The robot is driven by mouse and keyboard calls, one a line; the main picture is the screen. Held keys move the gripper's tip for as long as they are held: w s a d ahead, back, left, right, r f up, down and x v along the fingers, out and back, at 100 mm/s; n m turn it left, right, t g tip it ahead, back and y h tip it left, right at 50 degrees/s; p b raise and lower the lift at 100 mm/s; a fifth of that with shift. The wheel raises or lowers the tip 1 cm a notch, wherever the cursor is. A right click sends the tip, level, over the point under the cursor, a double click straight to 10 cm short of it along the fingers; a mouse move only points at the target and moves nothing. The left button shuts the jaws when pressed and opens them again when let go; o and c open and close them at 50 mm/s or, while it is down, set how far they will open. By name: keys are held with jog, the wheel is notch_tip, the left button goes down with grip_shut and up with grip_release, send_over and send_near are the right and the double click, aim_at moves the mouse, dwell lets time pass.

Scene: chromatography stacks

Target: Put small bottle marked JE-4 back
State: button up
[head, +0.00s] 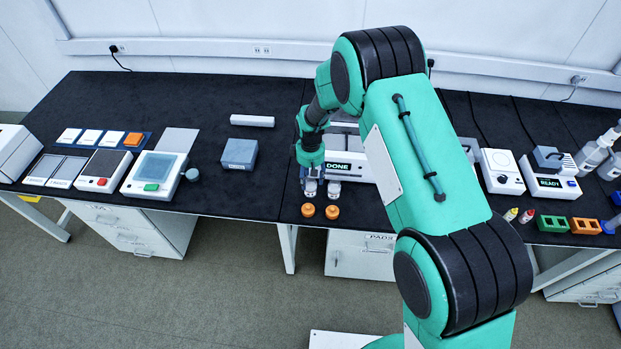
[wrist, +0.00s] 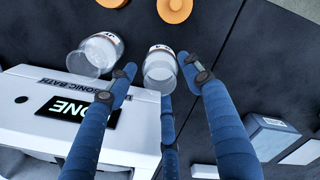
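Two small clear bottles without caps stand side by side in front of the ultrasonic bath (wrist: 50,90). One bottle (wrist: 160,68) is between my gripper's blue fingertips (wrist: 158,70), with narrow gaps showing on both sides. The other bottle (wrist: 95,55) is beside it, outside the fingers. In the head view, my gripper (head: 310,172) is over the left bottle (head: 310,188), and the other bottle (head: 334,190) is just right of it. Their markings are too small to read, so I cannot tell which is JE-4. My gripper looks open.
Two orange caps (head: 308,210) (head: 332,212) lie at the bench's front edge. The bath's display (head: 338,168) reads DONE. A grey-blue block (head: 240,154) stands to the left. Green (head: 553,223) and orange (head: 585,226) racks are at right.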

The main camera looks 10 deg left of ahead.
jog(key=shift+r, duration=0.2)
notch_tip(320, 180, up, 12)
jog(key=shift+p, duration=0.35)
dwell(0.4)
dwell(0.8)
jog(key=s+d+r+m+t, duration=0.15)
jog(key=s+d+r, duration=0.35)
jog(key=r, duration=0.5)
jog(key=s+d+r+m, duration=0.25)
jog(key=d+r, duration=0.35)
jog(key=r, duration=0.4)
jog(key=s+d+r+m+t, duration=0.1)
jog(key=s+d+r, duration=0.4)
jog(key=r, duration=0.5)
jog(key=s+d+r+m+t, duration=0.1)
jog(key=s+d, duration=0.3)
jog(key=s, duration=0.5)
jog(key=s+d+r+m+t, duration=0.1)
jog(key=s+d+r+m, duration=0.2)
jog(key=s, duration=0.5)
jog(key=s+d+r+m+t, duration=0.1)
jog(key=s+d+r, duration=0.3)
jog(key=s, duration=0.5)
jog(key=shift+s+d+r+m, duration=0.2)
jog(key=shift+s+d+m, duration=0.15)
jog(key=shift+d+m, duration=0.45)
